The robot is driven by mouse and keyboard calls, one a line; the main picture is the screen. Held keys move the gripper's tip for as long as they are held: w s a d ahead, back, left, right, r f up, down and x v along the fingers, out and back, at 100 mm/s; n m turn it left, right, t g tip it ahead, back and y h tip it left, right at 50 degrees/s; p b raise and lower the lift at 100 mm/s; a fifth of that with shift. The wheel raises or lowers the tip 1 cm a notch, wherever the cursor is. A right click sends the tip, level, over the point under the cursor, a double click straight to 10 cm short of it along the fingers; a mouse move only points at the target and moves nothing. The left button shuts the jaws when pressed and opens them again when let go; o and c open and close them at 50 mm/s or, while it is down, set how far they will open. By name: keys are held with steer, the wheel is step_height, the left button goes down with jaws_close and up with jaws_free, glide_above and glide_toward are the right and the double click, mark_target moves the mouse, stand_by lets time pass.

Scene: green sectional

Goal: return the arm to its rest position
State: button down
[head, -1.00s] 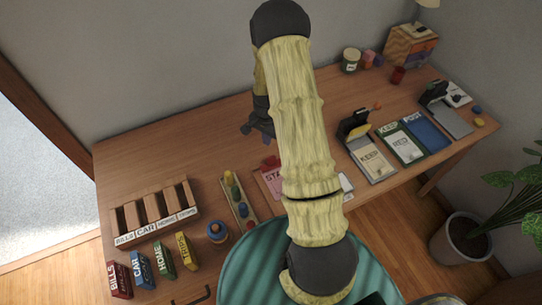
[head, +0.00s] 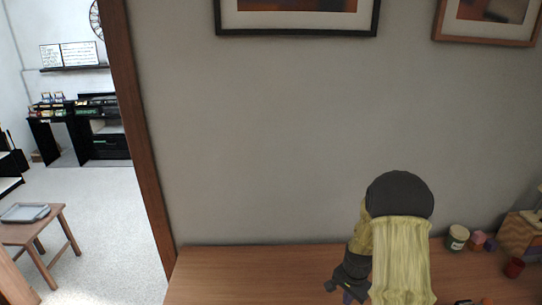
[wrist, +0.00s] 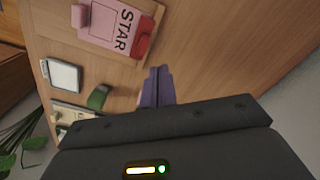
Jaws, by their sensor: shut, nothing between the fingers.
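My arm (head: 400,255) rises at the lower right of the head view, bent at its dark upper joint, in front of the wall and above the wooden desk (head: 250,270). My gripper (head: 347,298) hangs down to the left of the bend, at the picture's bottom edge. In the wrist view the purple fingers of my gripper (wrist: 160,72) are together and hold nothing. They point over the desktop, apart from the pink card marked "STAR" (wrist: 110,22).
A jar (head: 457,238), small blocks (head: 479,239) and a red cup (head: 514,268) stand at the desk's right. Framed pictures (head: 297,15) hang above. A doorway opens left, with a small table (head: 35,230) beyond. The wrist view shows a white-faced tray (wrist: 64,75) and a plant (wrist: 25,145).

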steer(key=s+a+r+n+t, duration=0.1)
steer(key=s+a+r+n, duration=0.4)
steer(key=s+r, duration=0.3)
steer(key=s+a+r+n+t, duration=0.1)
steer(key=s+a+r+n, duration=0.3)
steer(key=s+r, duration=0.4)
step_height(320, 180, up, 2)
steer(key=shift+a+n, duration=0.4)
steer(key=shift+n, duration=0.5)
steer(key=shift+s, duration=0.1)
